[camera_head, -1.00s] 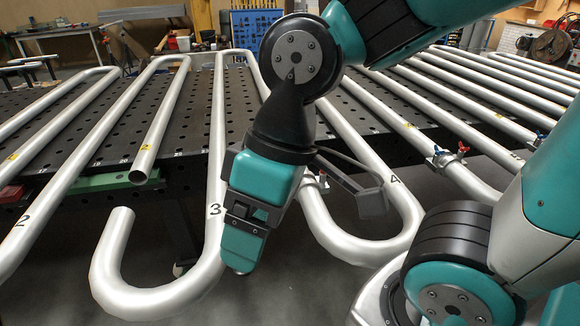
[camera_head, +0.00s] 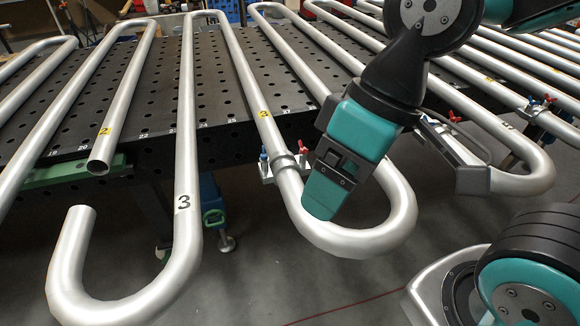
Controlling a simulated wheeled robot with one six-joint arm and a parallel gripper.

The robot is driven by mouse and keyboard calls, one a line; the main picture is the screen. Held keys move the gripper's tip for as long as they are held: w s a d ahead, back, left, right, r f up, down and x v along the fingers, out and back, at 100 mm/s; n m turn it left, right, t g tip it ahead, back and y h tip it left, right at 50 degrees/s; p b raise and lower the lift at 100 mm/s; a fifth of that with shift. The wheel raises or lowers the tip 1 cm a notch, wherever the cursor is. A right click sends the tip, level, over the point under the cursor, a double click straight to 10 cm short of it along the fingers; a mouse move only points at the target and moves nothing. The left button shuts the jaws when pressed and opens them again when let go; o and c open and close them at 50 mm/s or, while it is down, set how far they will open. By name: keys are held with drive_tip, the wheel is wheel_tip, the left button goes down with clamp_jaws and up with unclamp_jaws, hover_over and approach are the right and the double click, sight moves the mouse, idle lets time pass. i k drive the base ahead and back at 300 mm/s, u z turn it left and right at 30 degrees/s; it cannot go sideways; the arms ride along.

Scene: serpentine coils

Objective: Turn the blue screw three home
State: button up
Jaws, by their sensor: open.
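A clamp (camera_head: 284,168) sits around the silver tube just below a yellow "3" tag (camera_head: 263,114), beside the table's front edge. A screw with a blue handle (camera_head: 264,156) stands on the clamp's left side, and one with a red handle (camera_head: 302,147) stands on its right. My gripper (camera_head: 322,198), teal and black, points down to the right of this clamp, in front of the same tube's bend. It looks apart from the blue screw and holds nothing visible. It is open, though its finger gap is hard to see from this side.
Silver serpentine tubes (camera_head: 187,120) lie across the black perforated table (camera_head: 225,105), with U-bends overhanging its front edge. One bend carries a black "3" (camera_head: 183,202). Another clamp with blue and red handles (camera_head: 538,107) is at the right. Open floor (camera_head: 240,280) lies below.

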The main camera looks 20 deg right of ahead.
sight(263, 157)
drive_tip(key=u, duration=0.3)
drive_tip(key=k, duration=0.4)
drive_tip(key=z, duration=1.25)
drive_tip(key=i, duration=1.5)
drive_tip(key=u, duration=0.95)
